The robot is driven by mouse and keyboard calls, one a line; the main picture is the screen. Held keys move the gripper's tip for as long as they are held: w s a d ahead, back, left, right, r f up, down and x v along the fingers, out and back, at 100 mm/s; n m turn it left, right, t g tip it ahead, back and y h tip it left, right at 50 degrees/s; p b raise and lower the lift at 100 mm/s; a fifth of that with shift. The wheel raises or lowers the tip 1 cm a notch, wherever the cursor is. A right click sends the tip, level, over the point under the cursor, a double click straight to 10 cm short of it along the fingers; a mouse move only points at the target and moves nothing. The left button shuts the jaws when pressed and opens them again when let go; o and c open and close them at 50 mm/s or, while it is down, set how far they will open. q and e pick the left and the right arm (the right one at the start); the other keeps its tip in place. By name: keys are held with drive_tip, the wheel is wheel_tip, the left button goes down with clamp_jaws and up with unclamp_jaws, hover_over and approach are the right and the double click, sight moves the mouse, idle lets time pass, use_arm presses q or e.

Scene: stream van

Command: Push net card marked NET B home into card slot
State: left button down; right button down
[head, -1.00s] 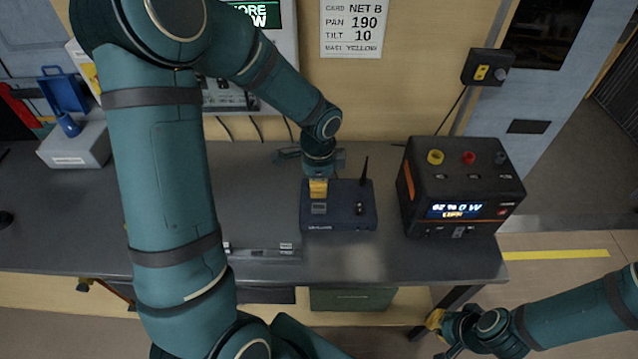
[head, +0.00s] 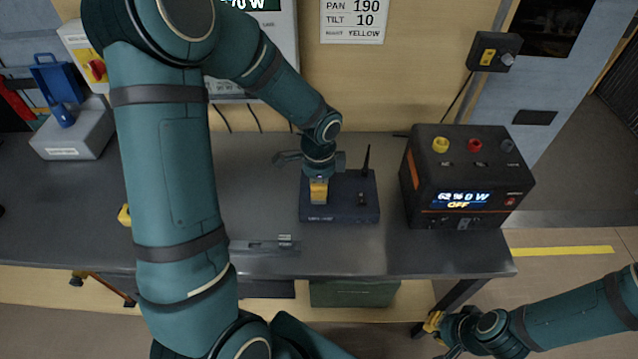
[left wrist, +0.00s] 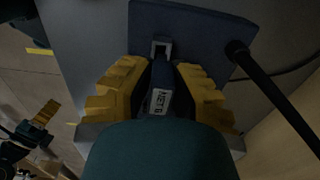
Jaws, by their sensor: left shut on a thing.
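The net card (left wrist: 158,101), dark with a white label that reads NET B, is between the yellow fingers of my left gripper (left wrist: 164,85), which is shut on it. The card points at the grey-framed card slot (left wrist: 161,48) in the dark blue router box (left wrist: 195,27). I cannot tell how far the card is in. In the head view my left gripper (head: 318,190) is right over the slot end of the router box (head: 350,205) and hides the card. My right gripper (head: 435,324) hangs in front of the bench at the right; its jaw opening is unclear.
A black power station (head: 465,180) stands right of the router box. A thin antenna (head: 366,160) rises from the box. A small metal rail (head: 270,245) lies near the front edge of the grey bench (head: 420,258). A grey box (head: 75,135) stands at the left.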

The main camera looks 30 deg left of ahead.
use_arm(q)
drive_tip(key=shift+f+b, duration=1)
drive_tip(key=shift+f, duration=0.4)
idle(0.5)
drive_tip(key=c, duration=0.9)
unclamp_jaws()
drive_tip(key=shift+r, duration=0.1)
wheel_tip(320, 180, up, 12)
drive_tip(key=shift+f, duration=0.1)
